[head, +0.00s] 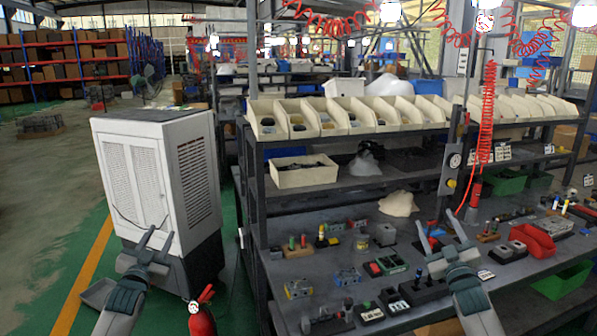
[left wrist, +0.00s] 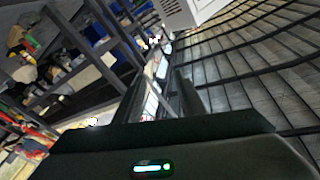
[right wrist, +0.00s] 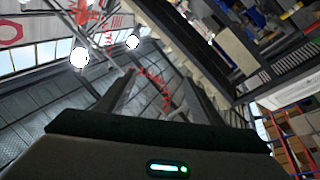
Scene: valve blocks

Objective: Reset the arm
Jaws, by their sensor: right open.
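My left gripper (head: 161,230) is raised in front of the white cabinet, with its two fingers apart and nothing between them. Its fingers also show apart in the left wrist view (left wrist: 160,95). My right gripper (head: 433,217) is raised over the front part of the workbench (head: 245,262), fingers apart and empty. The right wrist view shows its open fingers (right wrist: 160,95) against the roof. Neither gripper visibly touches anything.
A white cabinet (head: 160,170) stands left of the bench, with a red extinguisher (head: 201,315) near its base. Cream bins (head: 268,120) line the upper shelf. A red coiled hose (head: 487,120) hangs at right. Open floor (head: 40,220) lies at far left.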

